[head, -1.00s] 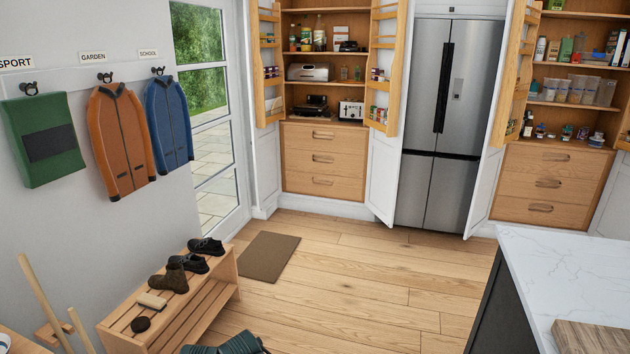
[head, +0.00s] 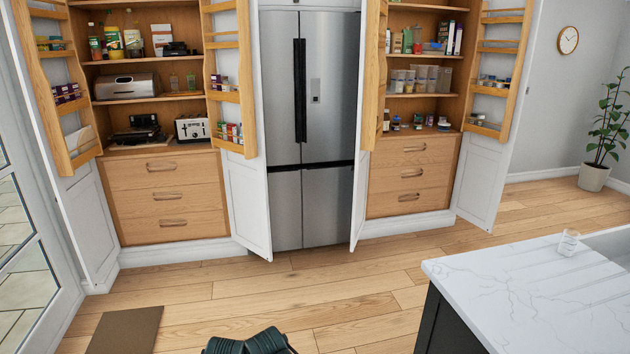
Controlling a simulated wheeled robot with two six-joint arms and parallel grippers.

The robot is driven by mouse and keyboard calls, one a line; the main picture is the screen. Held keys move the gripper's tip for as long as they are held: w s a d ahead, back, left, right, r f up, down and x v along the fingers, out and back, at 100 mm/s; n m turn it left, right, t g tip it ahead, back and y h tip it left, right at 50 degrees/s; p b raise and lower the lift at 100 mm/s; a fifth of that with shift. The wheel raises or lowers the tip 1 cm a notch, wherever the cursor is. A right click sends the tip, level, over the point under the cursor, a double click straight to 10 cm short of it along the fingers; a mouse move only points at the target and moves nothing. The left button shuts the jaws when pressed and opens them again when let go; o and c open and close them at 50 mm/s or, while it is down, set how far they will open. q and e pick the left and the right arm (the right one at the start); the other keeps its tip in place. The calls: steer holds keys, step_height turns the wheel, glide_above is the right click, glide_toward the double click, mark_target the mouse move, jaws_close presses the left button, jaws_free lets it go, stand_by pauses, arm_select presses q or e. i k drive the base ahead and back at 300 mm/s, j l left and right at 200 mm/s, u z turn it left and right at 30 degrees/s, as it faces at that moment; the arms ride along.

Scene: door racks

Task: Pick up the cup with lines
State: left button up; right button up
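A small clear glass cup (head: 568,243) stands upright on the white marble-look worktop (head: 530,290) at the right of the head view, near its far edge by the sink. It is too small in the picture to tell whether it has lines.
The dark-sided island with the worktop fills the lower right. A sink (head: 612,240) is cut into its right side. Open wooden floor (head: 320,290) lies between the island and the fridge (head: 308,130). Open pantry doors (head: 490,185) stick out beside the cupboards. A brown mat (head: 125,330) lies lower left.

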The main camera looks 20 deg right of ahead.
mark_target(570, 238)
steer(key=i+z, duration=0.15)
steer(key=i, duration=0.75)
steer(key=i+j+z, duration=0.1)
steer(key=i, duration=0.8)
steer(key=i+z, duration=0.2)
steer(key=i, duration=0.45)
steer(key=i+j+z, duration=0.2)
steer(key=i, duration=0.45)
steer(key=l+z, duration=0.1)
steer(key=z, duration=3.1)
